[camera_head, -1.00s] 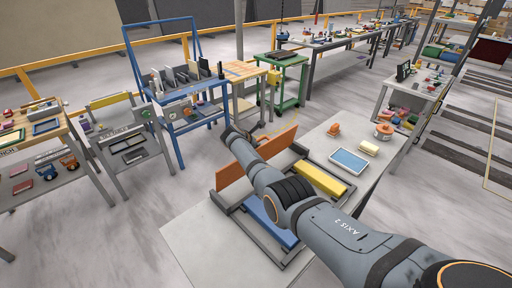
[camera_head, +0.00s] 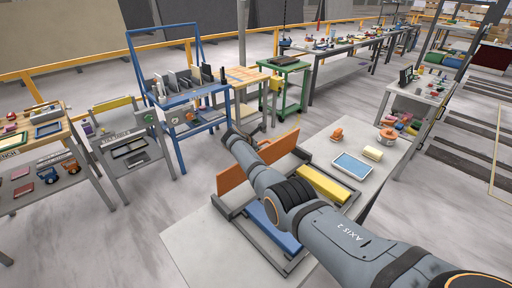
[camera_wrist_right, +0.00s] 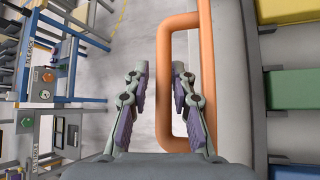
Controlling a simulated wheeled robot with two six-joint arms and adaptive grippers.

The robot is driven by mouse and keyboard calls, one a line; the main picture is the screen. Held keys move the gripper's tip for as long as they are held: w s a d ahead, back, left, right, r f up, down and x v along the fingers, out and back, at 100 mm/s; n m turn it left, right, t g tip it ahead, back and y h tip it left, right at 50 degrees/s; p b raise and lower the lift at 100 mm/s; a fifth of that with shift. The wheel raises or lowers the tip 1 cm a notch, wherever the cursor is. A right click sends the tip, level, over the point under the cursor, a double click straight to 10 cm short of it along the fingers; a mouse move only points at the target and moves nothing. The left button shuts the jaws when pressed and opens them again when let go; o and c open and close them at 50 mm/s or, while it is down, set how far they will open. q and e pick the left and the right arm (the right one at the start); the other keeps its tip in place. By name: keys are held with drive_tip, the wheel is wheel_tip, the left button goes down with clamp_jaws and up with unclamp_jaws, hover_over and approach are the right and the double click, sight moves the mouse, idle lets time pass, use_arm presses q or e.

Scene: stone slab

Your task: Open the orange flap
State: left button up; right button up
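The orange flap (camera_head: 236,178) stands roughly upright in a grey frame on the stone slab, partly hidden behind my right arm in the head view. In the right wrist view the flap (camera_wrist_right: 207,70) shows edge-on as a vertical orange strip, with its orange bar handle (camera_wrist_right: 163,110) projecting to the left. My right gripper (camera_wrist_right: 161,68) has its fingers apart, one on each side of the handle's long bar, with a narrow gap visible at the left finger. In the head view its fingers are hidden beyond the flap. My left gripper is not in view.
Beside the flap in the frame are a yellow block (camera_head: 323,185) and a blue part (camera_head: 282,232). A blue tray (camera_head: 352,166) and small orange items lie on the slab's far part. A blue stand (camera_head: 190,115) and other workbenches stand beyond, across open floor.

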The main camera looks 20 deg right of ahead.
drive_tip(key=v, duration=1.2)
drive_tip(key=shift+f, duration=0.1)
